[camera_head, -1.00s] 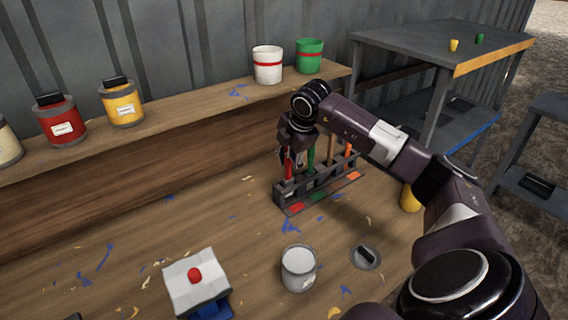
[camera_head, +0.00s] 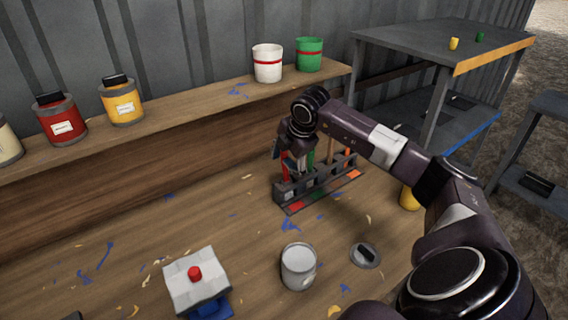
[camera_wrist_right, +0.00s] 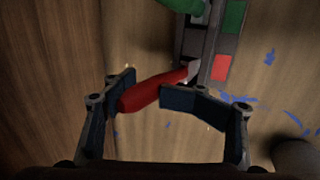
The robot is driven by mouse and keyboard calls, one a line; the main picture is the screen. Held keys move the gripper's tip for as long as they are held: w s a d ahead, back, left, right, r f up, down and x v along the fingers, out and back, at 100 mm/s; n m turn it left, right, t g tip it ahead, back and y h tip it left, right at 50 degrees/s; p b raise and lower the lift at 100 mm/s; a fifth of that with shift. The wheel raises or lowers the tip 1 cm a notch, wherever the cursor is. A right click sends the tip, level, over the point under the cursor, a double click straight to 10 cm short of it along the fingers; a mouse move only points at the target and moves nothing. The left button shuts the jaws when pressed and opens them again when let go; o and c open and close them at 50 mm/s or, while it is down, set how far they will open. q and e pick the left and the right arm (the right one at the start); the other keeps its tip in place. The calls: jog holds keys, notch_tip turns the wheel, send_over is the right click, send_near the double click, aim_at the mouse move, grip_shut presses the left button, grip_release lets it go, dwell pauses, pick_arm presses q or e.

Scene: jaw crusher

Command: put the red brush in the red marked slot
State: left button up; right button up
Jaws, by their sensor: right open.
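The red brush (camera_head: 284,174) stands at the left end of the dark brush rack (camera_head: 312,193). In the right wrist view its red handle (camera_wrist_right: 150,93) lies between my open fingers, and its metal neck goes down at the rack's end compartment beside the red mark (camera_wrist_right: 222,67). The red mark also shows on the rack's front in the head view (camera_head: 296,206). My right gripper (camera_head: 290,158) is open around the handle. The brush's lower end is hidden in the rack, so I cannot tell how deep it sits.
A green brush (camera_head: 310,157) and an orange-handled brush (camera_head: 347,156) stand farther along the rack. A grey can (camera_head: 298,268) and a white block with a red knob (camera_head: 196,281) are in front. Paint tins (camera_head: 122,102) line the shelf behind. The bench's left middle is clear.

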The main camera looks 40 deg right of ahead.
jog(key=shift+r, duration=0.25)
jog(key=b+v, duration=0.1)
jog(key=v, duration=1)
jog(key=shift+s+r, duration=0.2)
jog(key=shift+r, duration=0.15)
